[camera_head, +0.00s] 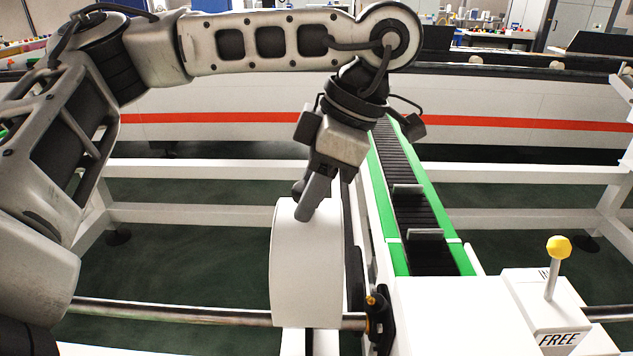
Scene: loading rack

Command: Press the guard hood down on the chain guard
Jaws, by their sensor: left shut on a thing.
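A white, rounded guard hood (306,268) stands upright in the middle of the view, over the line of the metal shaft. My left gripper (305,207) reaches down from above, with its fingers shut at the hood's top edge. The fingers are tilted to the lower left. I cannot make out a separate chain guard; the hood hides whatever is behind and inside it. My right gripper is not in view.
The metal shaft (170,312) runs left from the hood. A dark bearing block (379,322) stands just right of it. A green-edged conveyor (418,215) runs away behind. A white box with a yellow-knobbed lever (557,250) marked FREE stands at right.

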